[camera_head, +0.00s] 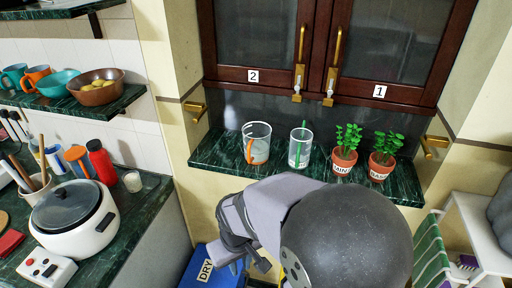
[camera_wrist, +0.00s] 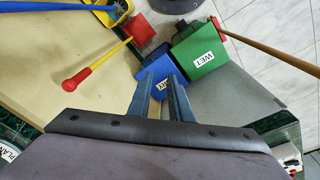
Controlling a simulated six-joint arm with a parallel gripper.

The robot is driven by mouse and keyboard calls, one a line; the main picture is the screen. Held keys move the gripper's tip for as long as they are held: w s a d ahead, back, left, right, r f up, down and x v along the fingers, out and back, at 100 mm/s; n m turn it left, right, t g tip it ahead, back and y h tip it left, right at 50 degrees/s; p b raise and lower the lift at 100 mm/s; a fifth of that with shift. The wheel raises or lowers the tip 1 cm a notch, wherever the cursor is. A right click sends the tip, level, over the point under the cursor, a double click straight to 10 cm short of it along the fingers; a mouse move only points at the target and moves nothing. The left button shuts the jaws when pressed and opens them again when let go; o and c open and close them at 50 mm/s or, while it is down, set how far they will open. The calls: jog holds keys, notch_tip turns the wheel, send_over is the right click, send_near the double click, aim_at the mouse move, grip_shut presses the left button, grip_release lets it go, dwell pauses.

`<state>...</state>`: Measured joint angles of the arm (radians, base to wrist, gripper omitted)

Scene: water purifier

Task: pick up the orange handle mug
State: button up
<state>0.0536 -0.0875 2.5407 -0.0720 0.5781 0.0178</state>
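The orange handle mug (camera_head: 250,152) is a clear glass mug with an orange handle on its left side. It stands upright on the dark green marble ledge (camera_head: 215,158) below the cabinet. My gripper (camera_head: 262,264) is below and in front of the ledge, apart from the mug, and is partly hidden by my arm in the head view. In the wrist view, my gripper (camera_wrist: 163,78) points down at the floor. Its two fingers are apart, with nothing between them. The mug does not show in the wrist view.
A glass with a green straw (camera_head: 300,148) stands right of the mug, then two potted plants (camera_head: 344,160) (camera_head: 383,166). Cabinet doors (camera_head: 255,40) rise behind. A blue box (camera_head: 208,272) marked DRY and a green box (camera_wrist: 205,55) marked WET are below. A white cooker (camera_head: 75,220) stands left.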

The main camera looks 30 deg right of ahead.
aim_at(249, 157)
jog(key=w+d+n+t+b, duration=0.1)
jog(key=w+d+t+b, duration=0.1)
jog(key=w+d+t, duration=0.7)
jog(key=w+d+t+b, duration=0.1)
jog(key=w+d+t, duration=0.35)
jog(key=w, duration=0.85)
jog(key=d+r+t+y, duration=0.1)
jog(key=r, duration=0.2)
jog(key=s+d+r+t+y, duration=0.1)
jog(key=d+r, duration=0.1)
jog(key=r, duration=0.1)
jog(key=d+r+t+y, duration=0.1)
jog(key=r, duration=0.2)
jog(key=shift+s+d+r+n+p, duration=0.2)
jog(key=shift+s+n+p, duration=0.1)
jog(key=shift+s+n, duration=0.1)
jog(key=shift+w+a+f+p, duration=0.15)
jog(key=shift+w+p, duration=0.45)
jog(key=shift+w, duration=0.95)
jog(key=shift+w+a+f+p, duration=0.15)
jog(key=shift+w+p, duration=0.4)
jog(key=shift+w, duration=1)
jog(key=shift+d+r, duration=0.1)
grip_shut()
